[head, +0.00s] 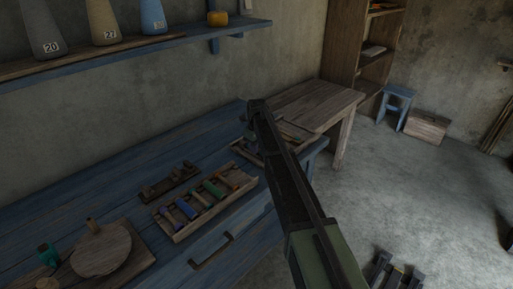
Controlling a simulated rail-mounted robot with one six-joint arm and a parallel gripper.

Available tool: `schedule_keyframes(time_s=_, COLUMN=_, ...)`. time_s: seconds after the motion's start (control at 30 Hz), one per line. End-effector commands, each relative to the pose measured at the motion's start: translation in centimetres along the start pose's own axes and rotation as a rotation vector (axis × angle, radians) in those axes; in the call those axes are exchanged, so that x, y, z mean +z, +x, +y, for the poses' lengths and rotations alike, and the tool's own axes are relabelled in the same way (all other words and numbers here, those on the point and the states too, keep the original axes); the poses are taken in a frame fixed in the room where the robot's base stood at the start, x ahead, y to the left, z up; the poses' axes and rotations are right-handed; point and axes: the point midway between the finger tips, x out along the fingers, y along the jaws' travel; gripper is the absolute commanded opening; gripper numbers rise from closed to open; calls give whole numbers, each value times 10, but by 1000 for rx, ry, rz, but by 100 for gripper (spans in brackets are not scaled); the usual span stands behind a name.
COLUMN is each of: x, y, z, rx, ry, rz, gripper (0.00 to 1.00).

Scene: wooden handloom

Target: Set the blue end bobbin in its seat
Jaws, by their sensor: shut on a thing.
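A wooden bobbin rack (181,237) sits on the blue bench, with several bobbins lying across it. A blue bobbin (185,209) lies towards its left end, and a green bobbin (213,188) lies further right. I cannot tell whether this blue bobbin is the end bobbin of the task. My dark arm crosses the picture from lower right to upper middle, and its far end is over the back right of the bench. My gripper's fingers do not show; the arm hides that area. Anything held there is hidden too.
A second wooden box (243,153) is partly behind my arm. A small dark wooden holder (170,182) sits behind the rack. A round wooden disc (101,250) and green spool (48,254) are at lower left. A shelf (180,47) with yarn cones and a wooden table (318,97) stand behind.

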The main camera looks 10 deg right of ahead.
Motion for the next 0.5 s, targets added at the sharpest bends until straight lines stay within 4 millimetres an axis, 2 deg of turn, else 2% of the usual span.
schedule_keyframes(time_s=0.03, x=0, y=0, z=0, rx=0, ry=0, rz=0, gripper=25)
schedule_keyframes(time_s=0.2, x=0, y=0, z=0, rx=0, ry=0, rz=0, gripper=50)
schedule_keyframes(time_s=0.5, x=0, y=-3, z=0, rx=0, ry=0, rz=0, gripper=50)
